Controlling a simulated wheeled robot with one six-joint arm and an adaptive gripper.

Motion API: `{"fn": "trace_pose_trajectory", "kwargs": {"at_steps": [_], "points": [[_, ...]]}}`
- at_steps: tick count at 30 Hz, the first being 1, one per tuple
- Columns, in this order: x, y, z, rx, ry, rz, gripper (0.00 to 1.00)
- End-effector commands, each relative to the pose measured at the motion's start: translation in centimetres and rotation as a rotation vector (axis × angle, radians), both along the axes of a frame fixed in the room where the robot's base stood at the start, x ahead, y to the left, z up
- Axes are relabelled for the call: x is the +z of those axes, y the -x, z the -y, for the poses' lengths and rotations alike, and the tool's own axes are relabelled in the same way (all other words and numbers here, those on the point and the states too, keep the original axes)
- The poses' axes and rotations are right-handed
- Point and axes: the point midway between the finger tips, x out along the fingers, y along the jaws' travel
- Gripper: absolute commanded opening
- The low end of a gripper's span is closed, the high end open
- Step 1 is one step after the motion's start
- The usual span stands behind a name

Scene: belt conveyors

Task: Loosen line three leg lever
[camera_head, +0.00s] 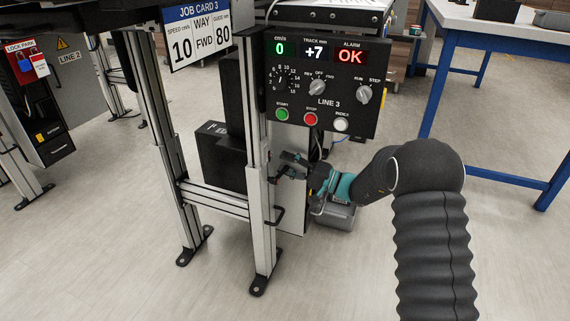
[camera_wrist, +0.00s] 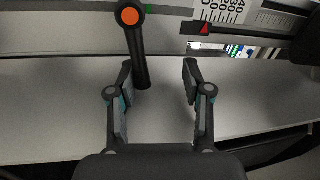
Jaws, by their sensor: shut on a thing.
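The leg lever (camera_wrist: 138,60) has a black handle and an orange round hub with a green mark beside it. In the wrist view it points down from the leg, and its free end lies between my fingertips, close to the left finger. My gripper (camera_wrist: 160,78) is shut on the lever, though a gap shows between the lever and the right finger. In the head view my gripper (camera_head: 286,168) is at the front leg (camera_head: 258,190) of line three, below the control panel (camera_head: 322,85). The lever is too small to make out there.
A printed scale (camera_wrist: 222,12) with a red pointer (camera_wrist: 203,28) is right of the lever. A crossbar (camera_head: 215,197) joins the two legs. A black box (camera_head: 222,155) stands behind them. A blue-legged table (camera_head: 490,20) is at right. The floor in front is clear.

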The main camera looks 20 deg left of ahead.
Motion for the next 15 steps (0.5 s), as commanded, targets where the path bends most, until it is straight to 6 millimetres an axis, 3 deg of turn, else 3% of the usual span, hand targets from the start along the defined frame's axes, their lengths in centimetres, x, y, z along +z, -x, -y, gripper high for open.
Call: {"fn": "trace_pose_trajectory", "kwargs": {"at_steps": [6,15], "points": [[-0.4,-0.1,4.4,-0.008,-0.005,0.000,0.40],[-1.7,0.5,9.1,0.001,-0.002,-0.002,0.40]]}}
